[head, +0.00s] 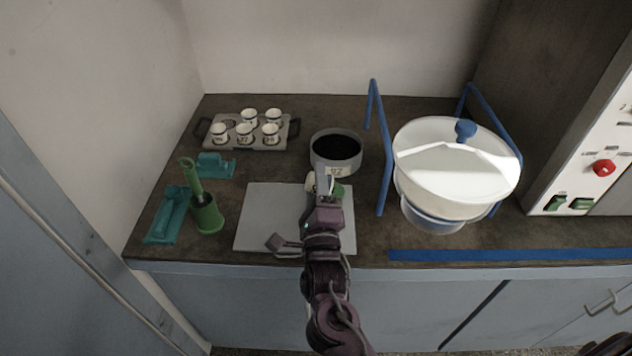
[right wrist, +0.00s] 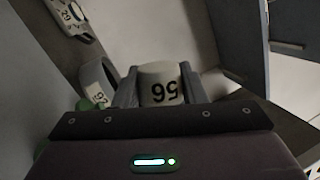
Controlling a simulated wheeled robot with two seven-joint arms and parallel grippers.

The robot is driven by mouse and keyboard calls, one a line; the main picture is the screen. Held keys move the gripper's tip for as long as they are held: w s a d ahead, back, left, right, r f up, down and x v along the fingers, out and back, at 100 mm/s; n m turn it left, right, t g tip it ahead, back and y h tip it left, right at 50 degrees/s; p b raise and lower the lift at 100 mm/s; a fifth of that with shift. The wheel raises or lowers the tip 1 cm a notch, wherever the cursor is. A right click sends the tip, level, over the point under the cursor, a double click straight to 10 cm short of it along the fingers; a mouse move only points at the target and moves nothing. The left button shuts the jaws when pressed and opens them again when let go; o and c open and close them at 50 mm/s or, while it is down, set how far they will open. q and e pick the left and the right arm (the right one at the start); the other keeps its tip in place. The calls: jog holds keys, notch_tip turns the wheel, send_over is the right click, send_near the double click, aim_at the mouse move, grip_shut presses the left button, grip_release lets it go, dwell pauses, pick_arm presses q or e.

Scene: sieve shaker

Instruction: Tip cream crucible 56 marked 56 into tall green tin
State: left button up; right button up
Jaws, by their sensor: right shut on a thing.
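My right gripper (head: 324,184) is shut on the cream crucible (head: 311,183) above the back of a grey mat. In the right wrist view the crucible (right wrist: 161,84) sits between the two fingers, its 56 upside down in the picture. A green round thing (head: 338,191) shows just right of the fingers, mostly hidden by my gripper; I cannot tell whether it is the tall green tin. Another green container (head: 207,216) stands at left with a green handle rising from it. The crucible's contents are hidden. My left gripper is not in view.
A dark-filled grey pot (head: 336,150) stands just behind my gripper. A tray (head: 285,140) with several marked cups is at back left. Teal holders (head: 166,217) lie at left. A white lidded sieve vessel (head: 440,190) between blue bars stands right. The grey mat's (head: 262,220) left part is clear.

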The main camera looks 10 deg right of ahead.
dwell(0.4)
jog(key=n+p, duration=0.2)
jog(key=n+y+p, duration=0.1)
jog(key=shift+w+a+r+n+p, duration=0.1)
jog(key=shift+a+r+n+p, duration=0.2)
jog(key=shift+n, duration=0.1)
jog(key=shift+a+f+n+y+p, duration=0.1)
jog(key=shift+f+n+y+p, duration=0.1)
jog(key=shift+n+y+p, duration=0.3)
jog(key=shift+f, duration=0.15)
jog(key=n+p, duration=0.2)
jog(key=r+n+g+p, duration=0.1)
jog(key=n+p, duration=0.1)
jog(key=shift+a+y, duration=0.2)
jog(key=shift+y, duration=0.1)
jog(key=shift+w+f+n+p, duration=0.1)
jog(key=shift+f+n+p, duration=0.1)
jog(key=shift+n+p, duration=0.4)
jog(key=shift+a+f, duration=0.1)
jog(key=shift+f, duration=0.05)
